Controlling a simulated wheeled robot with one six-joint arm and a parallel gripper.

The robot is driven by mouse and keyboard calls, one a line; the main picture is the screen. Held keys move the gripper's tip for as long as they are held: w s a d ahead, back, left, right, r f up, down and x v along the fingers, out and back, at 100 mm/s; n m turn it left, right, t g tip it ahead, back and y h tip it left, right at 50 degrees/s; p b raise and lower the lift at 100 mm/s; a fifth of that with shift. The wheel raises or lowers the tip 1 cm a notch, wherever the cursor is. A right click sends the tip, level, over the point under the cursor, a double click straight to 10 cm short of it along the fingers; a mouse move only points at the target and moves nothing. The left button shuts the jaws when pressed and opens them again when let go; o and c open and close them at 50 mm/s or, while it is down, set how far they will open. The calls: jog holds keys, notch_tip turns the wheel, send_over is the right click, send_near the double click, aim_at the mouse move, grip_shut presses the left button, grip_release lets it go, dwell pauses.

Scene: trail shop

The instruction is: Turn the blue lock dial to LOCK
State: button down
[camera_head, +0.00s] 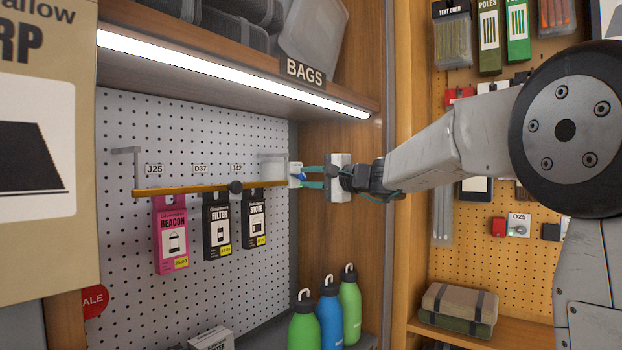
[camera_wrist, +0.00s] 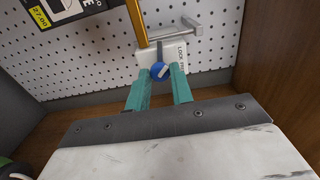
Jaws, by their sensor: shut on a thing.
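The blue lock dial (camera_wrist: 159,71) sits on a white lock plate (camera_wrist: 146,56) at the end of the orange bar (camera_wrist: 137,20). It has a pale pointer mark. Small print on the plate is rotated and hard to read. My gripper (camera_wrist: 161,72) has its teal fingers on either side of the dial, shut on it. In the head view the dial (camera_head: 301,176) shows as a small blue patch at the bar's right end, partly hidden by my gripper (camera_head: 304,177). Which way the dial points is unclear there.
The orange bar (camera_head: 200,190) crosses in front of hanging packs: a pink beacon (camera_head: 171,235), a filter (camera_head: 217,226) and a stove (camera_head: 253,220). Bottles (camera_head: 328,315) stand below. A wooden side panel (camera_head: 340,240) is close to my gripper. A lit shelf (camera_head: 240,75) is above.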

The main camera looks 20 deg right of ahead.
jog(key=shift+f, duration=0.1)
jog(key=c, duration=1.2)
grip_release()
jog(key=shift+c, duration=0.2)
jog(key=v, duration=0.7)
jog(key=shift+s+d, duration=0.25)
jog(key=shift+s, duration=0.05)
